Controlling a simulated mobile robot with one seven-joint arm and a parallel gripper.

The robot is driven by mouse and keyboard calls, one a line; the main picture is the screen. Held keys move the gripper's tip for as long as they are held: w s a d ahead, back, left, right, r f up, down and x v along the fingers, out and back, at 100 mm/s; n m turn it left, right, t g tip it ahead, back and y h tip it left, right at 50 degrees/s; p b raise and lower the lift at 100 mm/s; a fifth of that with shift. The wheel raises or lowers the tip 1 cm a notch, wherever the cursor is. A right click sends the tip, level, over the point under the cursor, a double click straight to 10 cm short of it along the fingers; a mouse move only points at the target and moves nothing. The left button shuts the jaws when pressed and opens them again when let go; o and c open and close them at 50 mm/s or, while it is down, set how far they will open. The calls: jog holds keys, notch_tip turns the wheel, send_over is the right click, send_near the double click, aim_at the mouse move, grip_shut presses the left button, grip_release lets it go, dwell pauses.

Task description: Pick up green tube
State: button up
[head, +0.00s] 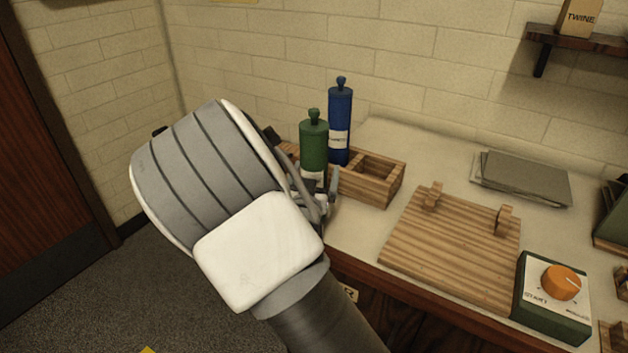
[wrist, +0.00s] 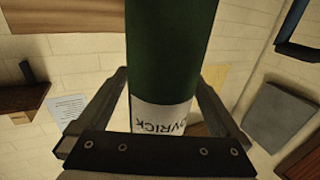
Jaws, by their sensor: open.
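The green tube (head: 313,143) has a dark green cap and a white label. It stands upright at the wooden rack (head: 372,188), just left of a blue tube (head: 340,112). My gripper (head: 325,194) is at the lower part of the green tube in the head view, partly hidden behind my wrist. In the wrist view the green tube (wrist: 170,55) with its white label passes between the two open fingers of my gripper (wrist: 160,95). Whether either finger touches the tube I cannot tell. The tube's lower end is hidden.
A slatted wooden board (head: 450,248) with two pegs lies right of the rack. A green box with an orange knob (head: 553,297) stands at the front right. Grey sheets (head: 520,179) lie at the back right. A wall shelf (head: 590,40) is above.

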jog(key=c, duration=1.5)
jog(key=shift+r, duration=0.1)
